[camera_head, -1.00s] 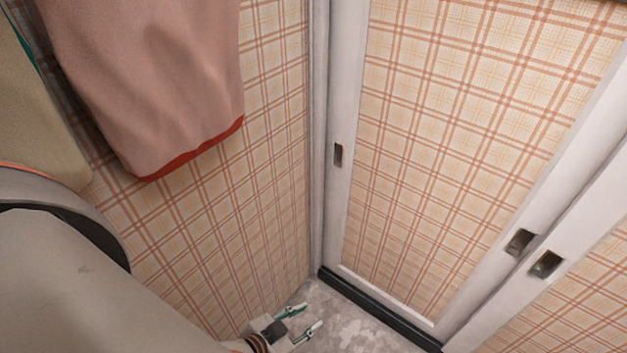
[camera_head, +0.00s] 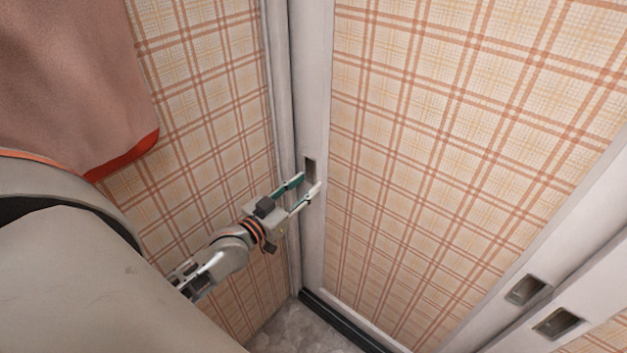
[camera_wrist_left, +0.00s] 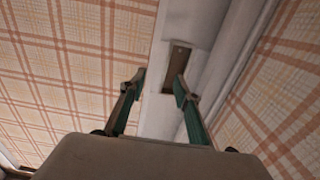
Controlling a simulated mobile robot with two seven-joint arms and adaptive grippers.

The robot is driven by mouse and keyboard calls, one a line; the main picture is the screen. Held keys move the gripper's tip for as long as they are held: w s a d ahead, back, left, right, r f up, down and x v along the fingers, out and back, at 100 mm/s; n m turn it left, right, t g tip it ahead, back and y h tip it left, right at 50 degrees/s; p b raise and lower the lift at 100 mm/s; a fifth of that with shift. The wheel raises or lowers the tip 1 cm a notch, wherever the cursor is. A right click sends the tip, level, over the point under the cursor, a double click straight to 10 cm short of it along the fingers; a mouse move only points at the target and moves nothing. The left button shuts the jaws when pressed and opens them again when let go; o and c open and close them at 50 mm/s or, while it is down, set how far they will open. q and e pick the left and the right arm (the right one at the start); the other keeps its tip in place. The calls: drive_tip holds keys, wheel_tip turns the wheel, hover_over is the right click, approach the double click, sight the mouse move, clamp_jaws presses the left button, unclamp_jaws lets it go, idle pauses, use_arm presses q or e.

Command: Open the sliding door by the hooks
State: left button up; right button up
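The sliding door (camera_head: 440,150) is a plaid panel in a white frame, standing against the white corner post. A dark recessed hook (camera_head: 310,168) is set in its left frame edge; it also shows in the left wrist view (camera_wrist_left: 177,68). Two more recessed pulls, one (camera_head: 527,289) on this door's right edge and one (camera_head: 558,323) on the neighbouring door, are at lower right. My left gripper (camera_head: 307,186) is open with green fingers, its tips at or just below the left hook. In the left wrist view its fingers (camera_wrist_left: 159,84) flank the recess. Contact is unclear. My right gripper is out of view.
A pink cloth with a red hem (camera_head: 90,80) hangs on the plaid wall (camera_head: 205,110) at upper left. A dark floor track (camera_head: 345,325) runs below the door. A small patch of grey floor (camera_head: 290,330) is clear.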

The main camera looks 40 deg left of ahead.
sight(318, 175)
use_arm(q)
drive_tip(key=w, duration=0.3)
drive_tip(key=shift+d, duration=0.15)
drive_tip(key=shift+w, duration=0.2)
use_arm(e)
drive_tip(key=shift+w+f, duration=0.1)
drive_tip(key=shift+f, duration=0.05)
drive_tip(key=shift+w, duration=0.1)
